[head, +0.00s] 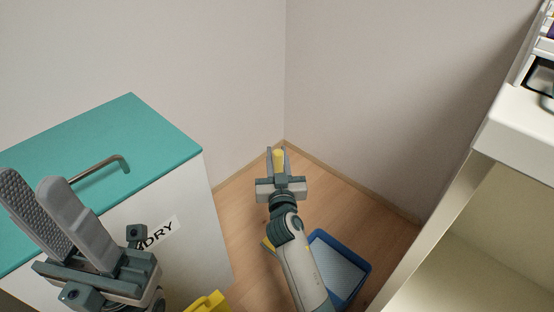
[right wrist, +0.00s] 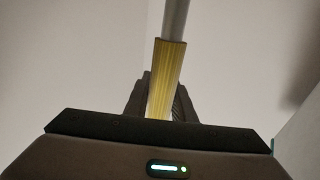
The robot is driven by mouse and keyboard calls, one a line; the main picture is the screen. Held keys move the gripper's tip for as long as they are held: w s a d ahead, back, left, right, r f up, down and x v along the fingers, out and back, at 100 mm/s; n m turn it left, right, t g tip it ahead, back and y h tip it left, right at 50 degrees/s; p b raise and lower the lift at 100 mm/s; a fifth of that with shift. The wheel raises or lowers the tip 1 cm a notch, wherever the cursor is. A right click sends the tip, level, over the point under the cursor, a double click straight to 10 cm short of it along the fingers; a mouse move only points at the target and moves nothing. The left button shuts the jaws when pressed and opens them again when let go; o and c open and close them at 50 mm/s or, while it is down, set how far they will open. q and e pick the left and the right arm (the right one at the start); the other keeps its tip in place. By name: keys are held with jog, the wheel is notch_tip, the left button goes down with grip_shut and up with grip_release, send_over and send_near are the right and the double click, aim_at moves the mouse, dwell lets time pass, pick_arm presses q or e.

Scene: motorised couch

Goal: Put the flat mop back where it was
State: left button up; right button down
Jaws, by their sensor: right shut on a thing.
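In the right wrist view, the yellow grip (right wrist: 166,75) leads into a grey pole (right wrist: 175,20), and the gripper's fingers are shut around the grip. The mop's head is not clearly seen; my right arm hides part of the floor below. My left gripper (head: 35,183) is in the left foreground, open and empty, in front of the laundry cabinet.
A white cabinet (head: 185,262) with a teal top (head: 150,135) and a bar handle stands at left. Another yellow object (head: 208,303) is at the bottom. White shelving (head: 510,130) bounds the right.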

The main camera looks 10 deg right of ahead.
jog(key=shift+f, duration=0.1)
jog(key=c, duration=1.5)
grip_release()
